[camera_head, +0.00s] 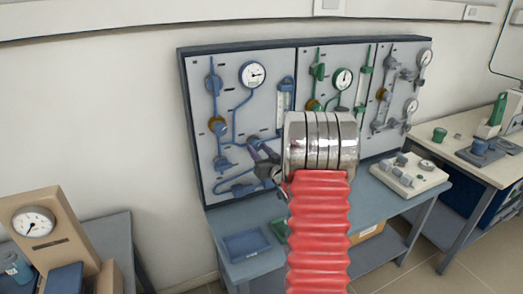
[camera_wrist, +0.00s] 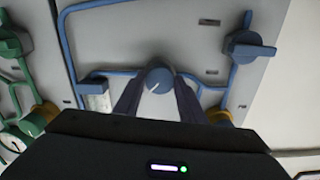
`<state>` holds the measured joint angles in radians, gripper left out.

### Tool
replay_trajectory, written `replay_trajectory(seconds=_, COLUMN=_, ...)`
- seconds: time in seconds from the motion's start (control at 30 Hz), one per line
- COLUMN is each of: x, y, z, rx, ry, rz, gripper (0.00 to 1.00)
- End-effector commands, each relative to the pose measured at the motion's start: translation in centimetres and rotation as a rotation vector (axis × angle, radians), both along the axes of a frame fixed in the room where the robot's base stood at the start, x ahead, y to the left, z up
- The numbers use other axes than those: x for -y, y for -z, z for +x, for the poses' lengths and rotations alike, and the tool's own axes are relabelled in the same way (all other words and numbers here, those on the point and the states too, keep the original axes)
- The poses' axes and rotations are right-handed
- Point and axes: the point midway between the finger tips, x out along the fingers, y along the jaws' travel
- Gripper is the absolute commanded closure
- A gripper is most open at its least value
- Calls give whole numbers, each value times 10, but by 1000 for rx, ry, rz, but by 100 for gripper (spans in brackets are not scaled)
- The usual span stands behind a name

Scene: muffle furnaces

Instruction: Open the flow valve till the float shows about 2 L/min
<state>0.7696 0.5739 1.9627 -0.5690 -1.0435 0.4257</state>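In the wrist view a round blue knob (camera_wrist: 158,79) with a white pointer line sits on the grey panel. My gripper (camera_wrist: 159,88) has its two dark fingers apart, one on each side of this knob; I cannot tell whether they touch it. In the head view my gripper (camera_head: 264,162) is at the lower part of the left panel, and the knob is hidden there. The blue flow meter (camera_head: 285,93) stands upright on that panel above my gripper. Its float is too small to read. A white part with marks, perhaps the meter's end, shows in the wrist view (camera_wrist: 96,97).
Green fittings (camera_head: 342,78) are on the middle panel. The blue bench (camera_head: 275,262) below holds a blue tray (camera_head: 247,245) and a white block (camera_head: 410,176).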

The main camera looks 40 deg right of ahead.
Motion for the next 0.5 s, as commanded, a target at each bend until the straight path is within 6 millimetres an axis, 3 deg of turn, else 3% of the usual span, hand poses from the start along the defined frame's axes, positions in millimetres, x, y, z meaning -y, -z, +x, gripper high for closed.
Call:
replay_trajectory(seconds=0.27, x=1, y=0, z=-1, rx=0, ry=3, rz=1, gripper=86)
replay_trajectory(seconds=0.5, x=2, y=0, z=-1, rx=12, ry=4, rz=42, gripper=86)
